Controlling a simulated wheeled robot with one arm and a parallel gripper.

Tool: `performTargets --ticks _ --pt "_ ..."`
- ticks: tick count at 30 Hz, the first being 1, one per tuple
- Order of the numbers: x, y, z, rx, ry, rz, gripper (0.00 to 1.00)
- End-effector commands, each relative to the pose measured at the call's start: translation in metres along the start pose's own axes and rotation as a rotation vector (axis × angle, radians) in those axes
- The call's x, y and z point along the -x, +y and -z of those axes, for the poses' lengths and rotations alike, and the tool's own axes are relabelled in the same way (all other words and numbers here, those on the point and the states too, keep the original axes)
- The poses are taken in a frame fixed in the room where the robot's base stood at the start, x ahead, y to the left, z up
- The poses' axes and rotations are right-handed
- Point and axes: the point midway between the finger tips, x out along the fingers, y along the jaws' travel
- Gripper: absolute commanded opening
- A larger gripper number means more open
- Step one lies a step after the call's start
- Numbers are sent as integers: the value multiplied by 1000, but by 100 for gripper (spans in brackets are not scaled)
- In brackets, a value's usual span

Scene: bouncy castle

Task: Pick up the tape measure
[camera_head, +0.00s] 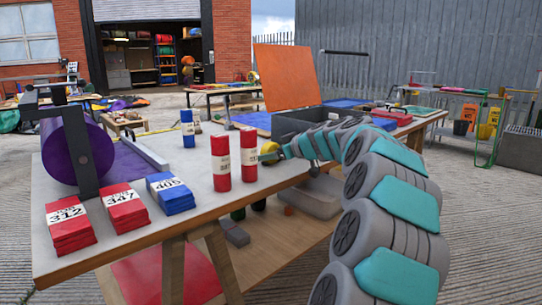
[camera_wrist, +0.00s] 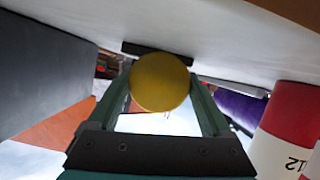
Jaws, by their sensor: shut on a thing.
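The tape measure (camera_wrist: 160,82) shows as a round yellow thing between the two green fingers of my gripper (camera_wrist: 160,95) in the wrist view. The fingers are shut on it from both sides. In the head view, the yellow tape measure (camera_head: 269,147) is small and partly hidden by my gripper (camera_head: 272,153). It is over the right part of the near workbench (camera_head: 205,170), just right of the red cylinders. I cannot tell whether it touches the tabletop.
Two red cylinders (camera_head: 221,163) stand close left of my gripper, and a blue one (camera_head: 187,128) stands farther back. A purple roll (camera_head: 85,150) and folded red and blue stacks (camera_head: 170,193) are at left. A grey case with an open orange lid (camera_head: 286,76) stands behind.

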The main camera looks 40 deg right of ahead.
Motion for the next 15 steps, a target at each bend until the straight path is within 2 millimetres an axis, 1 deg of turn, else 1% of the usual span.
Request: performTargets --ticks 1,3,11,15 --pt "0 0 0 0 0 0 21" --pt "0 0 0 0 0 0 13" --pt "0 0 1 0 1 0 13" --pt "2 1 6 2 1 0 13"
